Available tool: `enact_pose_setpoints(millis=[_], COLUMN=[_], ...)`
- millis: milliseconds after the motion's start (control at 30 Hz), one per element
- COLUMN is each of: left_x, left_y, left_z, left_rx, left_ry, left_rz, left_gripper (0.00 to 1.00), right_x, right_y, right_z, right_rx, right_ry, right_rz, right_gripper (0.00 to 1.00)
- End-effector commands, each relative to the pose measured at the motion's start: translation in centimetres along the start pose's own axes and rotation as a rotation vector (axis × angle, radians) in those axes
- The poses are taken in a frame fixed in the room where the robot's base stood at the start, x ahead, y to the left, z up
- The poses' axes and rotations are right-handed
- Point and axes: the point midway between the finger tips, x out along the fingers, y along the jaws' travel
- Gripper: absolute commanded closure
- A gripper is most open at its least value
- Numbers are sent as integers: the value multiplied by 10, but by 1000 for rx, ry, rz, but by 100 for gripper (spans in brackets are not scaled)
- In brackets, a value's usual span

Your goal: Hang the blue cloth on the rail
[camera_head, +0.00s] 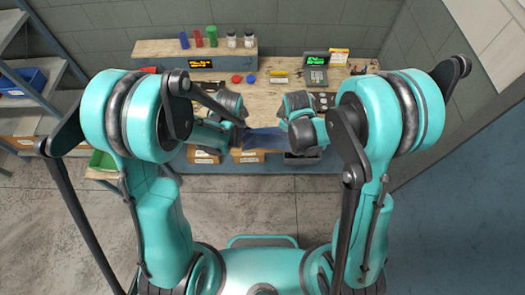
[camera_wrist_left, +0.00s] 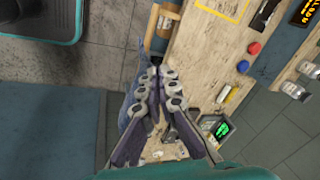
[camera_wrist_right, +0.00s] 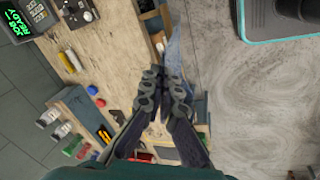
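The blue cloth (camera_head: 264,139) is stretched between my two grippers at the front edge of the workbench in the head view. My left gripper (camera_wrist_left: 156,74) has its fingertips close together, with blue cloth (camera_wrist_left: 136,92) beside and beyond them. My right gripper (camera_wrist_right: 163,76) is also closed at the tips, with the cloth (camera_wrist_right: 174,52) extending beyond them. Both appear to pinch the cloth, though the fingers cover the grip points. In the head view my wrists hide much of the cloth's ends. I cannot make out the rail clearly.
The wooden workbench (camera_head: 275,92) carries red and blue caps, a display device (camera_head: 315,72) and a raised shelf (camera_head: 160,48) with bottles. Labelled bins (camera_head: 203,157) sit under its front edge. A shelf rack (camera_head: 35,85) stands left. The floor before the bench is clear.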

Motion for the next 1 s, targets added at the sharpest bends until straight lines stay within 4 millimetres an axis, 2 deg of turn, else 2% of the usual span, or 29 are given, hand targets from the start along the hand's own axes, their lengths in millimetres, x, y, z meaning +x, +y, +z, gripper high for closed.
enact_pose_setpoints(millis=[733,1000], left_x=[1,16], left_y=[0,3], left_z=[0,5], left_rx=[0,-1], left_ry=[0,0], left_rz=[0,0], left_gripper=[100,100], right_x=[1,16], right_y=[0,-3], right_z=[0,5], right_rx=[0,0], right_ry=[0,0], right_rz=[0,0], right_gripper=[100,100])
